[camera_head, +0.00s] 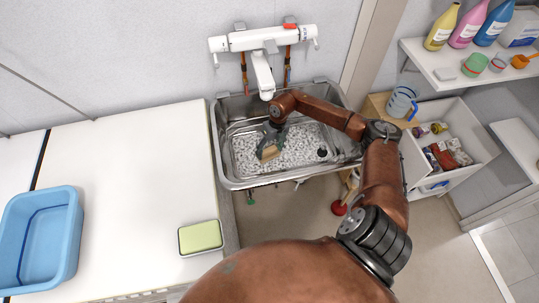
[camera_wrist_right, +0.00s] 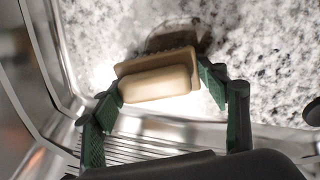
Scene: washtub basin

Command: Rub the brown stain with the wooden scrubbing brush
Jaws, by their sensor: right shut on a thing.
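The wooden scrubbing brush (camera_head: 268,152) is a pale tan block inside the metal sink. It also shows in the right wrist view (camera_wrist_right: 158,84). My right gripper (camera_head: 272,139) is shut on it, with green fingertips at its two ends in the right wrist view (camera_wrist_right: 162,88). The bristles are hidden beneath the block. A brownish dark stain (camera_wrist_right: 180,36) lies on the speckled grey-white surface just beyond the brush's far edge. Part of it may be shadow or lie under the brush. I cannot tell whether the bristles touch the surface. My left gripper is not in view.
The sink (camera_head: 229,183) has raised metal rims close around my right gripper. A white faucet (camera_head: 262,72) hangs over its back. A green-topped sponge (camera_head: 200,237) and a blue tub (camera_head: 40,240) rest on the white counter (camera_head: 130,190). An open drawer (camera_head: 480,140) stands at right.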

